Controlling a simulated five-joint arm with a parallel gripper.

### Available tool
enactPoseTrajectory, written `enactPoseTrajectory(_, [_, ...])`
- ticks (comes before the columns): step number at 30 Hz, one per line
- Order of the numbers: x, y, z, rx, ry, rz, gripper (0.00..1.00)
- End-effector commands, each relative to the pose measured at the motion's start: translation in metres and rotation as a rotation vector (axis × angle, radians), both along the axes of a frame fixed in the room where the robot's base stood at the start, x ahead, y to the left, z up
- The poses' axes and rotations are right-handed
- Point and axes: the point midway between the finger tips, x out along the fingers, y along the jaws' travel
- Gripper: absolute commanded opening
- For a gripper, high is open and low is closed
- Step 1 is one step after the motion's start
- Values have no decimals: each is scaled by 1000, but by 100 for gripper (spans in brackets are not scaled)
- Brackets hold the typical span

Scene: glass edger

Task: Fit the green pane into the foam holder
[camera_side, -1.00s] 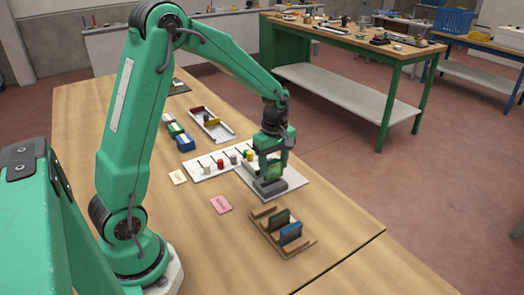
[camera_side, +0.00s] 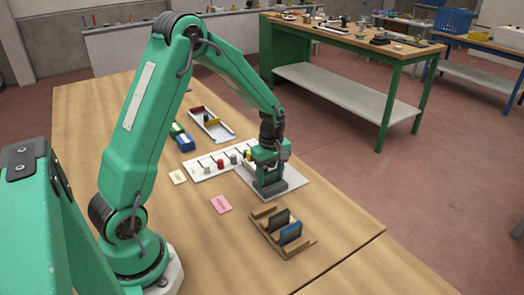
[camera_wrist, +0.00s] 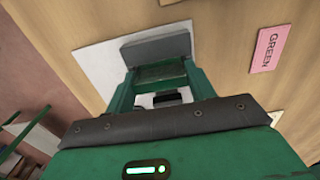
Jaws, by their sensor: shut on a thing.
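My gripper (camera_side: 269,172) is low over the grey foam holder (camera_side: 273,189), which sits on a pale mat. In the wrist view my gripper (camera_wrist: 160,84) has a finger on each side of the green pane (camera_wrist: 160,72) and is shut on it. The foam holder (camera_wrist: 157,47) shows just beyond the pane in that view. The pane is mostly hidden by my gripper in the side view. I cannot tell whether its lower edge is in the holder's slot.
A wooden rack (camera_side: 281,235) with a dark and a blue pane stands in front. A pink card reading GREEN (camera_side: 221,204) lies left of it. A white strip tray (camera_side: 210,165) with small coloured cylinders is behind left. The front left of the table is clear.

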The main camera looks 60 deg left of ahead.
Motion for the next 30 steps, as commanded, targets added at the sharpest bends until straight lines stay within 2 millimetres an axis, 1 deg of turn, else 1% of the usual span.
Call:
enactPoseTrajectory(11, [0,0,-3,0,0,0,25])
enactPoseTrajectory(12, [0,0,-3,0,0,0,58])
enactPoseTrajectory(15, [0,0,-3,0,0,0,76])
enactPoseTrajectory(25, [0,0,-2,0,0,0,76])
enactPoseTrajectory(30, [0,0,5,1,-2,0,76])
